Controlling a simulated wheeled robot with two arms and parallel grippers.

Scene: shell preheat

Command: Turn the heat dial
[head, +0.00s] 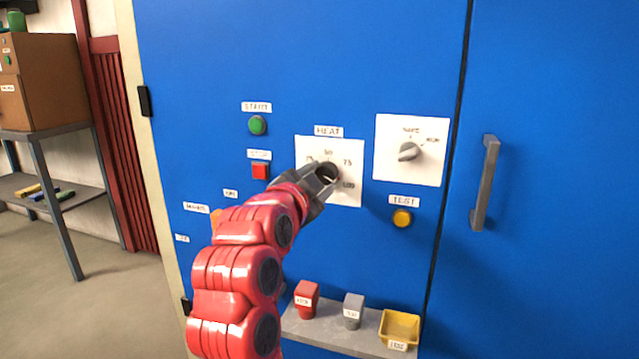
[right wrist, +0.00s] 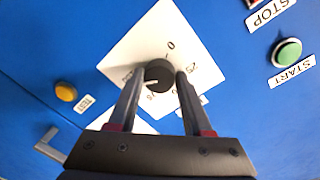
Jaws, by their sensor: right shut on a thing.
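The heat dial (head: 327,172) is a round black knob on a white plate (head: 351,150) labelled HEAT, set in a blue cabinet front. My right gripper (head: 324,179) reaches it from the lower left, with its two fingers closed on either side of the knob. In the right wrist view the dial (right wrist: 158,73) sits between the fingertips. Scale numbers stand around it, with 0 and 25 readable. A pale mark shows on the knob, but its exact reading is unclear. My left gripper is not in view.
A second grey knob (head: 409,151) is on a plate to the right. A green START button (head: 257,125), a red STOP button (head: 260,171) and a yellow TEST button (head: 402,218) are near. A grey shelf (head: 345,338) below and a door handle (head: 485,183) stick out.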

